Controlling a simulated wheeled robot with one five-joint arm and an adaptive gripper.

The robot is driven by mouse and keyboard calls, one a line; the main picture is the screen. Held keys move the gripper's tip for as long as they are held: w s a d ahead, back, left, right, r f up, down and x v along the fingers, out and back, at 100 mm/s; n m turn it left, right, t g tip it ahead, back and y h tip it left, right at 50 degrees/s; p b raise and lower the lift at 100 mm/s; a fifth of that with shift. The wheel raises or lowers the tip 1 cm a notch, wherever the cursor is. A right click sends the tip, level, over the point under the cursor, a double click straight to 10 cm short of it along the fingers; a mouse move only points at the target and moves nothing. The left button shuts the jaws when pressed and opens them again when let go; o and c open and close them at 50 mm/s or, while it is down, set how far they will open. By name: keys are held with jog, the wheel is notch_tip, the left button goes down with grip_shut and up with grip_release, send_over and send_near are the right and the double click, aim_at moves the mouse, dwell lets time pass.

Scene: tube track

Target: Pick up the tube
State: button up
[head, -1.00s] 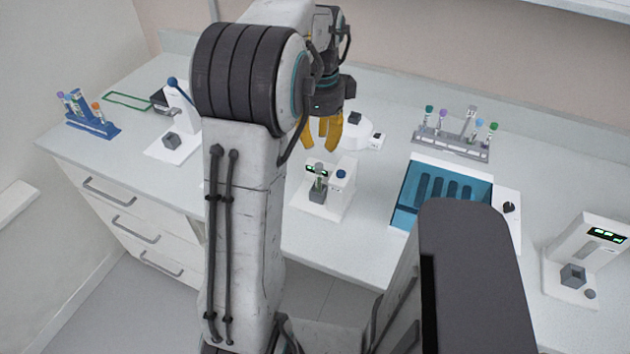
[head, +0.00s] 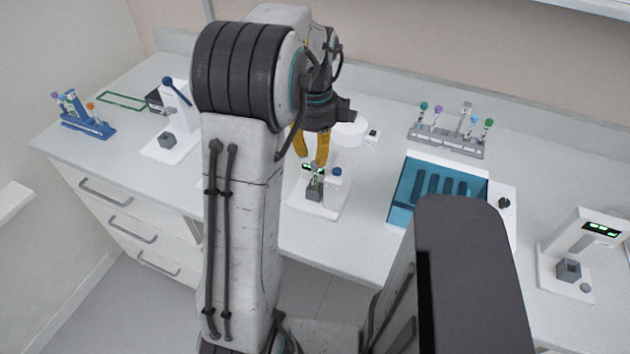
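A tube (head: 315,178) stands upright in the grey holder block of a small white device (head: 332,201) near the middle of the counter. My gripper (head: 311,161), with orange fingers, points down just over this tube's top. Its fingers are apart, and I see nothing held between them. I cannot tell whether a finger touches the tube. My arm partly hides the left finger. More capped tubes stand in a grey rack (head: 446,145) at the back right and in a blue rack (head: 88,124) at the far left.
A blue-topped tray device (head: 398,204) lies right of centre. A white device with a green display (head: 588,240) stands at the far right. A white device with a blue-knobbed lever (head: 176,110) and a green frame (head: 121,101) are at the left. The counter's front edge is close to the middle device.

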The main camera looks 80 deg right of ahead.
aim_at(314, 163)
jog(key=shift+f, duration=1.9)
jog(key=shift+o, duration=0.3)
jog(key=c, duration=0.6)
jog(key=shift+o, duration=0.2)
